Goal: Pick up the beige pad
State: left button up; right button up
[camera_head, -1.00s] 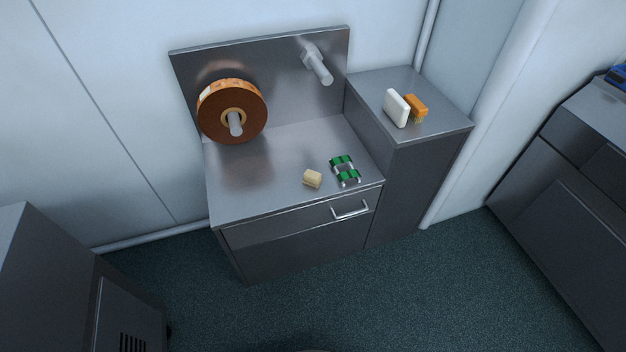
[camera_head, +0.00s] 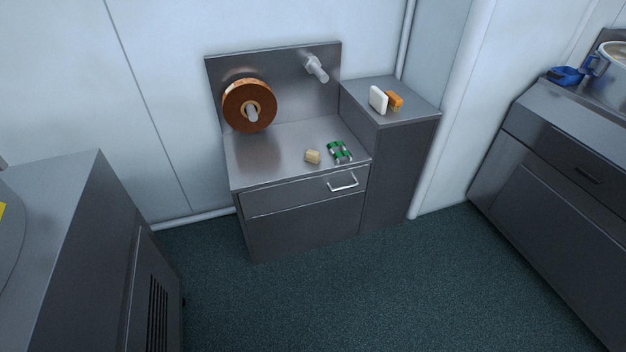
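The beige pad (camera_head: 312,157) is a small block lying on the steel worktop (camera_head: 270,170), close to its front edge. A green and silver item (camera_head: 340,152) lies just to its right, a small gap apart. Neither of my grippers shows in the head view, so nothing can be seen touching the pad.
A brown reel (camera_head: 236,108) hangs on the back panel, with an empty spindle (camera_head: 317,69) to its right. A white block (camera_head: 378,100) and an orange item (camera_head: 395,100) stand on the higher side cabinet (camera_head: 415,108). Cabinets flank both sides; the floor (camera_head: 310,300) ahead is clear.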

aim_at(312, 156)
jog(key=z, duration=1.1)
jog(key=i, duration=0.9)
jog(key=z, duration=0.45)
jog(key=i, duration=0.95)
jog(key=u, duration=0.6)
jog(key=i, duration=0.8)
jog(key=u, duration=0.75)
